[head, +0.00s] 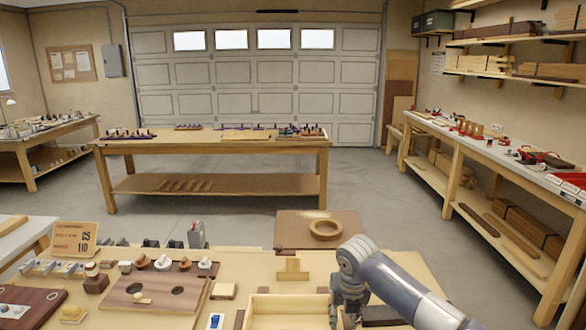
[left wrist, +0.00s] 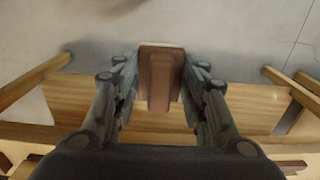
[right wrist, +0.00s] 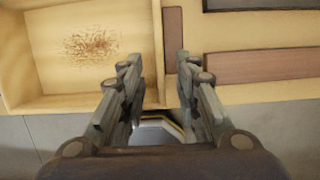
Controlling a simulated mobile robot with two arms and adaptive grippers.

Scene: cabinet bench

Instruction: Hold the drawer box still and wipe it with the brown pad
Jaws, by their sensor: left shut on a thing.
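The drawer box (head: 290,302) is a pale wooden open box at the bottom of the head view, cut off by its lower edge. In the right wrist view the drawer box (right wrist: 158,55) shows a patch of brown specks (right wrist: 90,47) on its floor. My right gripper (head: 347,318) is at the box's right side. In the right wrist view its open fingers (right wrist: 155,75) stand on either side of the box's right wall; I cannot tell if they touch it. My left gripper (left wrist: 160,75) is shut on the brown pad (left wrist: 160,80), and both are outside the head view.
A board with round holes (head: 155,292) and several small knobs and blocks lie left of the box. A wooden ring (head: 326,229) lies on a brown board behind it. A dark brown strip (right wrist: 260,66) lies right of the box. Floor shows beneath the left gripper.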

